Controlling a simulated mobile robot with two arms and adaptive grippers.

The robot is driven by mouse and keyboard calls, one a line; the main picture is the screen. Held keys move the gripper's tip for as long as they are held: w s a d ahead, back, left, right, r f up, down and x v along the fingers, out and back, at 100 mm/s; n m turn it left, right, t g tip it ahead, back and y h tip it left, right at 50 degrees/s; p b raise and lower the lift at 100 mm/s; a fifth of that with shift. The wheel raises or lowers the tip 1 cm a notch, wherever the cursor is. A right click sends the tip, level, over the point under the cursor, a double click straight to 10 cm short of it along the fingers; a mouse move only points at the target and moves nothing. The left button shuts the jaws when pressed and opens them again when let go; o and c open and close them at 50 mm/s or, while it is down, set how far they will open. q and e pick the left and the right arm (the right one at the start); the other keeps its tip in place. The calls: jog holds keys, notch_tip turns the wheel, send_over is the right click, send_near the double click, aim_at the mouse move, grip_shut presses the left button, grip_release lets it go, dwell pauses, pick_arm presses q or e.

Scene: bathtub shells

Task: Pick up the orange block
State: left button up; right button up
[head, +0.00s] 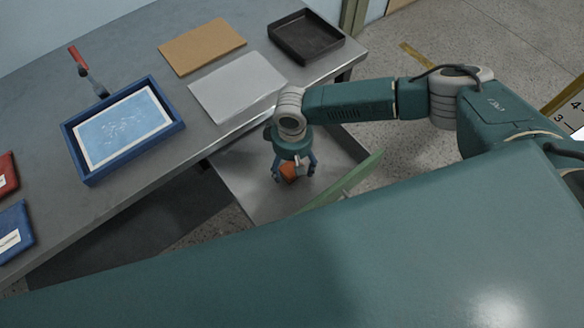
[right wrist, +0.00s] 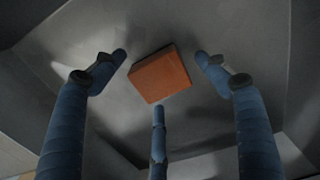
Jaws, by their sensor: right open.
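The orange block (right wrist: 160,75) lies on a grey metal surface in the right wrist view. It sits between the spread fingers of my right gripper (right wrist: 160,82), with gaps to the two side fingers. The third finger's tip is close below the block; I cannot tell if they touch. In the head view my right gripper (head: 293,172) points down over the block (head: 291,172), which is partly hidden by the fingers. The gripper is open. My left gripper is not in view.
The block is in a grey metal bin (head: 248,190) beside the grey table (head: 200,95). A green panel (head: 345,180) slants near the gripper's right. The table holds a blue tray (head: 80,165), a brown board (head: 202,45), a light grey sheet (head: 237,87) and a dark tray (head: 306,37).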

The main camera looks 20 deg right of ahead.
aim_at(292, 167)
jog(key=shift+f, duration=0.75)
jog(key=c, duration=1.4)
notch_tip(292, 167, up, 20)
jog(key=shift+r, duration=0.1)
